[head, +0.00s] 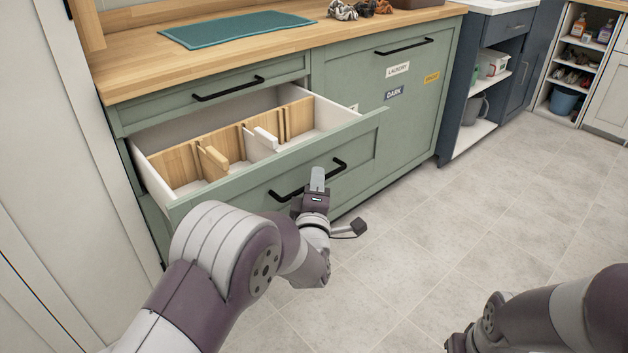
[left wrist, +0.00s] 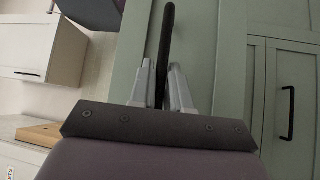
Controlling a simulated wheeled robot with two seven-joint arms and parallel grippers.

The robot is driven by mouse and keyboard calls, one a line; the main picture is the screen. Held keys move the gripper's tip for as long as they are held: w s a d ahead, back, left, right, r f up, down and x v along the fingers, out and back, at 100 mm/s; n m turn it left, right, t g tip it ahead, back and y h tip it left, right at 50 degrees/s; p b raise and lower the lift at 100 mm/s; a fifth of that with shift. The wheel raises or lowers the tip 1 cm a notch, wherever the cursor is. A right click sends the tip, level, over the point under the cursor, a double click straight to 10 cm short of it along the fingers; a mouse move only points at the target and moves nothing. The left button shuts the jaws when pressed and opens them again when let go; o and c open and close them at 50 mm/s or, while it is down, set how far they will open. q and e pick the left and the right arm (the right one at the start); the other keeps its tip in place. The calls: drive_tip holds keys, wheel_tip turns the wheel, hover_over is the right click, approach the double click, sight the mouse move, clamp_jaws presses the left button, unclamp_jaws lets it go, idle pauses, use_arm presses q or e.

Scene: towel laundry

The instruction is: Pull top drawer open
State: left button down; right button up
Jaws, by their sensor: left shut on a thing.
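A pulled-out drawer (head: 270,170) with a green front stands open in the green cabinet, below a shut upper drawer front (head: 228,90) with its own black handle. The open drawer's black bar handle (head: 340,165) also shows in the left wrist view (left wrist: 166,35). My left gripper (head: 317,180) is at this handle. In the left wrist view its two grey fingers (left wrist: 162,82) are shut on the bar, one on each side. The far fingertip contact is partly hidden in the head view. My right arm shows at the lower right, but its jaws do not.
Wooden dividers (head: 235,143) stand inside the open drawer. The wooden counter (head: 140,72) above bears a teal towel (head: 238,29). A green front with labels (head: 394,92) is to the right of the drawer. The tiled floor (head: 440,225) in front is clear.

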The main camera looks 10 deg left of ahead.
use_arm(q)
drive_tip(key=shift+f, duration=0.15)
drive_tip(key=c, duration=1.2)
unclamp_jaws()
drive_tip(key=shift+s, duration=0.35)
drive_tip(key=s+d+f+p, duration=0.1)
drive_tip(key=s+p, duration=0.2)
drive_tip(key=s, duration=0.9)
drive_tip(key=shift+d+f, duration=0.15)
drive_tip(key=shift+f, duration=0.15)
drive_tip(key=shift+w, duration=0.1)
